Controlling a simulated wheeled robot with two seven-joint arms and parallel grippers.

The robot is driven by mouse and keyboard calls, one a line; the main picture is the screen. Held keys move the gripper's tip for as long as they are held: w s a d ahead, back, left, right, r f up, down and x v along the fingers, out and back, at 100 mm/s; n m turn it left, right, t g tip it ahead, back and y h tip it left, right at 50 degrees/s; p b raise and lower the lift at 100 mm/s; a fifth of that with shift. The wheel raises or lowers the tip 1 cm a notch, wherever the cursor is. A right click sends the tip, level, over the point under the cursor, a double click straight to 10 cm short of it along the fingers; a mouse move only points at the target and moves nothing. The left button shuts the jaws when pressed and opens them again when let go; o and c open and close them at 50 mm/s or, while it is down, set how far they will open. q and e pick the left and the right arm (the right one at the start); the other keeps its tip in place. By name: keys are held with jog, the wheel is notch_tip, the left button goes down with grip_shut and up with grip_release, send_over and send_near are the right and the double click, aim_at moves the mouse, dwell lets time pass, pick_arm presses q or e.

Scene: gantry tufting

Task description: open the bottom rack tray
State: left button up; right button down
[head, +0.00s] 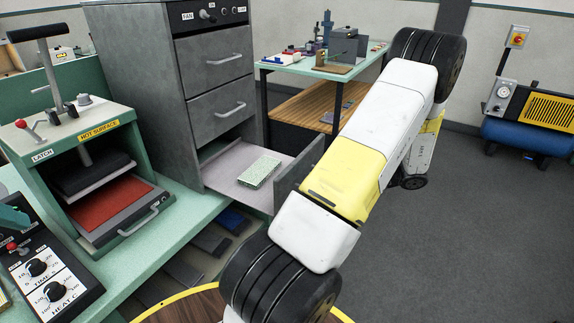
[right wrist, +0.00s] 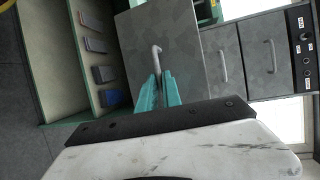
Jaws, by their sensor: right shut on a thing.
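The grey rack (head: 130,60) stands left of centre in the head view. Its bottom tray (head: 220,160) is pulled well out, with its light floor exposed and its grey front (head: 297,172) standing clear of the rack. A pale green speckled block (head: 260,172) lies flat on the tray. The two trays above it (head: 226,100) are closed. In the right wrist view, the teal fingers of my right gripper (right wrist: 157,86) are shut on the bar handle (right wrist: 156,52) of the tray front (right wrist: 165,25). My right arm hides this grip in the head view. My left gripper is not seen.
A hot press (head: 100,180) and a control box (head: 48,278) stand on the green bench at left. A side table (head: 280,66) with tools is behind the tray. A blue compressor (head: 520,135) stands at right. Grey floor is open right of my arm.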

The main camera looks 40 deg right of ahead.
jog(key=c, duration=1.5)
grip_release()
jog(key=shift+c, duration=0.2)
jog(key=v, duration=0.7)
jog(key=shift+s+d, duration=0.25)
jog(key=shift+d, duration=0.05)
jog(key=shift+r, duration=0.1)
